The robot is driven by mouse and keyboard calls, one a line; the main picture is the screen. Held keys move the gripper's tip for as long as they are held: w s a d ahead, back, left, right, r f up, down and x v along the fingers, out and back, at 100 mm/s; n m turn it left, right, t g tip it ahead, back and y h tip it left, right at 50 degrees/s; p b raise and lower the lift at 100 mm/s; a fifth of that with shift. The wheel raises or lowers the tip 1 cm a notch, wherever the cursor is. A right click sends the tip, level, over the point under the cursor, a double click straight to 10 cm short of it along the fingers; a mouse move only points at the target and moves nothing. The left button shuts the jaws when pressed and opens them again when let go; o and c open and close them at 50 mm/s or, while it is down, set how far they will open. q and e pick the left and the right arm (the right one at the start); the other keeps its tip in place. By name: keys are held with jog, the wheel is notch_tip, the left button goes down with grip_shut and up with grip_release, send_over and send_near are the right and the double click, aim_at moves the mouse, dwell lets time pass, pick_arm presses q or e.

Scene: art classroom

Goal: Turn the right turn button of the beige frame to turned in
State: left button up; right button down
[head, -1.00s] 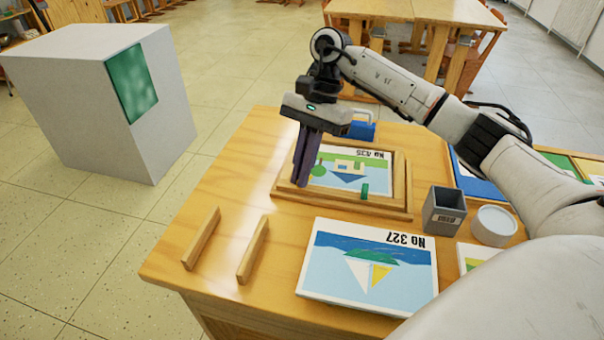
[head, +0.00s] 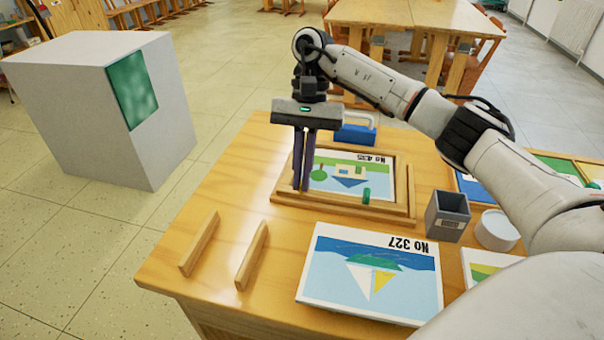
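The beige frame (head: 407,212) lies on the wooden table and holds a picture (head: 350,172) of a house, labelled upside down. A green turn button (head: 366,196) shows at the frame's near side, right of the middle, standing across the edge of the picture. My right gripper (head: 301,189) points down at the frame's near left corner, left of that green button and apart from it. Its two dark fingers show a narrow gap. Whether they touch the frame or have another button at their tips is hidden. My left gripper is not in view.
A second picture (head: 370,275) with a sailboat lies in front. Two wooden strips (head: 252,255) stand at the left. A grey box (head: 447,215), a white round container (head: 496,228) and a blue-based object (head: 355,134) are nearby. A large grey block (head: 80,110) stands beyond the table.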

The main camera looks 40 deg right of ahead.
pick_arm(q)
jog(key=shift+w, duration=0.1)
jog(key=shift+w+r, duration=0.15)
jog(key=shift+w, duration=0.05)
pick_arm(e)
jog(key=c, duration=2)
grip_release()
pick_arm(q)
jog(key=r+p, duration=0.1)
jog(key=p, duration=0.1)
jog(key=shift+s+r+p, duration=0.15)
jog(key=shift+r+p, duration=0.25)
pick_arm(e)
jog(key=v, duration=1)
jog(key=shift+r, duration=0.2)
